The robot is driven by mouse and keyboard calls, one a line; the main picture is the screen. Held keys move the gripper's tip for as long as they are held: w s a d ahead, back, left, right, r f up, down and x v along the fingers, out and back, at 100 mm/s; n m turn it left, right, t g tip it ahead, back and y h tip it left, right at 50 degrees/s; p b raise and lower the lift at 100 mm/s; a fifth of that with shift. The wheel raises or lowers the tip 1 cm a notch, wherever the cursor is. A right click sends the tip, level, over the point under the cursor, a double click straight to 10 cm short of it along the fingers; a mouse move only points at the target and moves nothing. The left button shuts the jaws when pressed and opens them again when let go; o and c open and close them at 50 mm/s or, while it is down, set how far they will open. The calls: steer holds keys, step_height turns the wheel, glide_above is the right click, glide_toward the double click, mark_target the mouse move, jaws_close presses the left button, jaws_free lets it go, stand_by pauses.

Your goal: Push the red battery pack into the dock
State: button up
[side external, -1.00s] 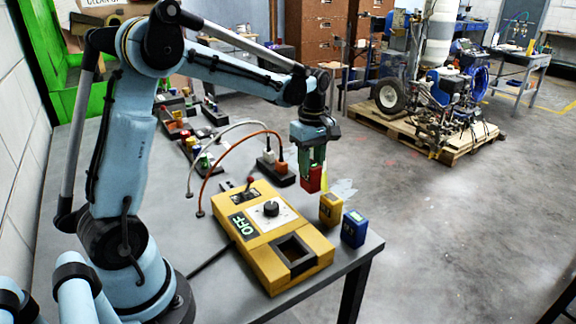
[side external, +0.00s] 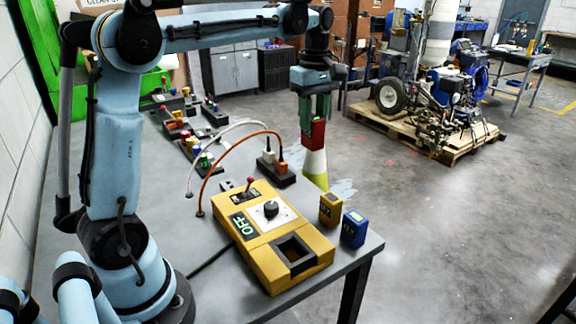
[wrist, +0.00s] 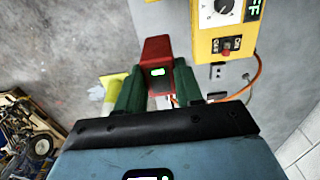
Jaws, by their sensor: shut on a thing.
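My gripper (side external: 314,116) is shut on the red battery pack (side external: 317,136). It holds the pack well above the far right edge of the table. In the wrist view the pack (wrist: 156,50) sits between the green fingers, with a small green display on it. The dock is a dark rectangular opening (side external: 293,251) in the near end of the yellow box (side external: 262,262). It looks empty. The pack is apart from the dock, behind and above it in the side view.
A black knob (side external: 271,209), a red-tipped lever (side external: 250,184) and a green OFF display (side external: 243,224) are on the box. A yellow pack (side external: 330,209) and a blue pack (side external: 353,229) stand right of it. An orange cable (side external: 222,164) arches behind. A yellow-white cone (side external: 315,170) stands beyond.

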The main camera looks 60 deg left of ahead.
steer(key=s+d, duration=0.1)
steer(key=d, duration=0.1)
steer(key=s+d+r, duration=0.1)
steer(key=s+d, duration=0.3)
steer(key=shift+d+r, duration=0.25)
steer(key=shift+d, duration=0.05)
steer(key=s+d+f, duration=0.1)
steer(key=s+d, duration=0.6)
steer(key=s, duration=0.3)
step_height(320, 180, down, 11)
steer(key=shift+d, duration=0.2)
steer(key=shift+f, duration=2.05)
stand_by(1.4)
steer(key=o, duration=1.4)
